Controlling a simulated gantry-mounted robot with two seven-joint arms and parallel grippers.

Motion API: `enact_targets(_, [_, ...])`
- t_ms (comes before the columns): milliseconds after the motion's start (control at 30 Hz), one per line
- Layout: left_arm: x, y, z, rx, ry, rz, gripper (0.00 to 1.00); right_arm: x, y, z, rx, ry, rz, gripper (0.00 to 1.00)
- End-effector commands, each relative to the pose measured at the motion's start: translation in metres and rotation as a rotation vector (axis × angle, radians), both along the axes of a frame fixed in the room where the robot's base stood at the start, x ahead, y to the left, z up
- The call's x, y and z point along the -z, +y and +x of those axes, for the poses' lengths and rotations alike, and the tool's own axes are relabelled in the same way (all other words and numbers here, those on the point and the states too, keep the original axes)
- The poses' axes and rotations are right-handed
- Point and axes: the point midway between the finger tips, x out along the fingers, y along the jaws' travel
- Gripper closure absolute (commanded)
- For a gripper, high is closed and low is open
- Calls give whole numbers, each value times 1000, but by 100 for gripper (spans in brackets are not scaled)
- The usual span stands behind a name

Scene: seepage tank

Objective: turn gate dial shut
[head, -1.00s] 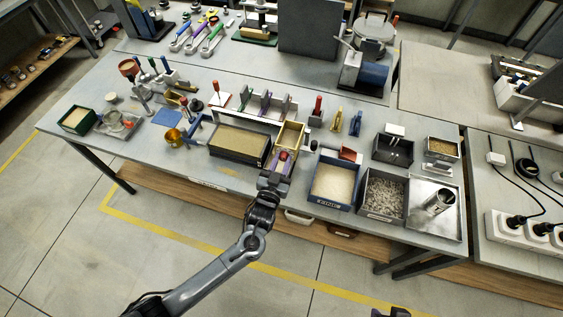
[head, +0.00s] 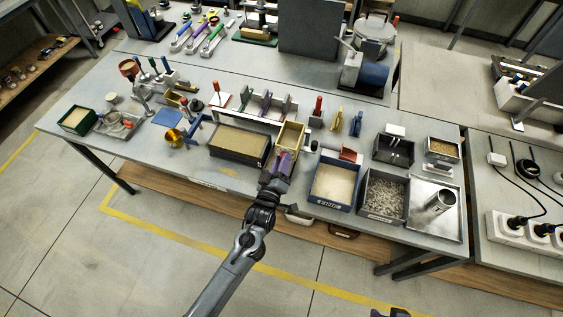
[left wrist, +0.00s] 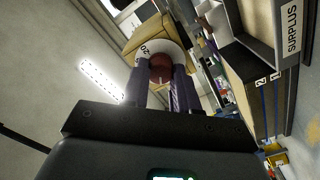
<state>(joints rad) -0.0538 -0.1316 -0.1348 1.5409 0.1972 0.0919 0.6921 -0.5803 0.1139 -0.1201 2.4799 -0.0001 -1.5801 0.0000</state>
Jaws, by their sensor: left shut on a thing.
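The gate dial has a white face marked 20 and a dark red knob (left wrist: 161,68), and it shows in the left wrist view. It sits on the front of a tan box (left wrist: 150,32). My left gripper (head: 283,158) is shut on the knob, with one purple-grey finger on each side in the left wrist view (left wrist: 163,82). In the head view the gripper covers most of the dial at the front of the tan box (head: 291,136). A small dark part at the bottom edge of the head view may be my right gripper (head: 390,312); its jaws are unclear.
A sand-filled tank (head: 239,157) stands left of the tan box. A blue bin (head: 333,203) of pale sand and a bin of gravel (head: 382,215) stand close on the right. The floor in front of the table is clear.

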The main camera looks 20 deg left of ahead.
Motion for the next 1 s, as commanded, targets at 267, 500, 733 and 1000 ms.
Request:
enact_targets(267, [0,0,0,-1,-10,-149,100,-1,0,0,-1,0,-1,57])
enact_targets(500, [1,0,0,-1,-13,-200,100,-1,-2,0,-5,0,-9,57])
enact_targets(733, [1,0,0,-1,-14,-208,100,-1,-3,0,-7,-1,-11,57])
enact_targets(1000, [1,0,0,0,-13,-207,62,-1,-2,0,-6,0,-8,57])
